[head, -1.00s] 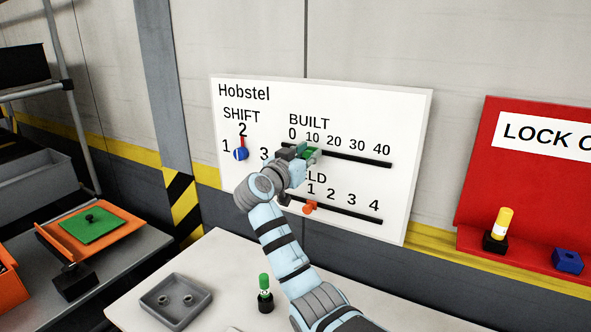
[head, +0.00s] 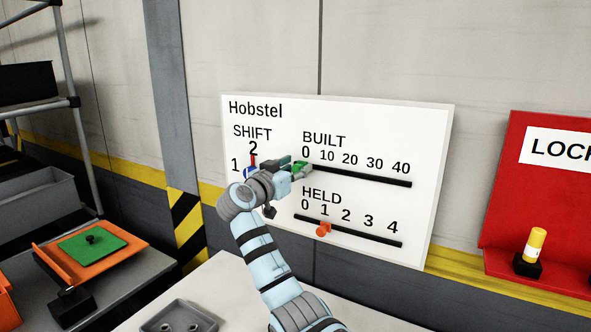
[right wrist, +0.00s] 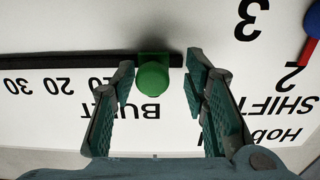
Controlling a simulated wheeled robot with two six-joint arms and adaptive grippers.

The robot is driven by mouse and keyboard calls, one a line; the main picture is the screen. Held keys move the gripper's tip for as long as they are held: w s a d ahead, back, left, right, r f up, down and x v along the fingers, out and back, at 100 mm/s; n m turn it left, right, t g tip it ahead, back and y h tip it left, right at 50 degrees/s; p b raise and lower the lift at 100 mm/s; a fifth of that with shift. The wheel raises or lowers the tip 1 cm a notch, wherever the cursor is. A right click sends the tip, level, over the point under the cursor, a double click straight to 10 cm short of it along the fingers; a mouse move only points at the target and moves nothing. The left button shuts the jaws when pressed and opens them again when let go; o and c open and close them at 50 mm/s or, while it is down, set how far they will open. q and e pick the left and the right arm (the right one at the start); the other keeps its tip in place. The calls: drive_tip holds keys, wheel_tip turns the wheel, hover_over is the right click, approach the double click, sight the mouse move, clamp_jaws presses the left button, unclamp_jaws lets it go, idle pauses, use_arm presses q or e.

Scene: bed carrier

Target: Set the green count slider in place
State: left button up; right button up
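The green count slider (head: 301,168) sits on the upper black track (head: 360,177) under the word BUILT, at the track's left end by the 0. In the right wrist view the green slider (right wrist: 153,78) shows as a round knob on a green block, with the scale upside down. My right gripper (head: 296,167) is at the slider. In the right wrist view its two fingers (right wrist: 160,72) stand apart on either side of the knob, with gaps visible. The numeral 0 is hidden there. My left gripper is not in view.
An orange slider (head: 323,230) is on the lower HELD track (head: 365,236), near 1. A blue knob (head: 250,174) with a red pointer is partly hidden behind my right arm. The white board (head: 432,150) hangs above a pale table (head: 235,275) with a grey tray (head: 180,318).

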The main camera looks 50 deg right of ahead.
drive_tip(key=v, duration=1.2)
drive_tip(key=shift+f, duration=0.15)
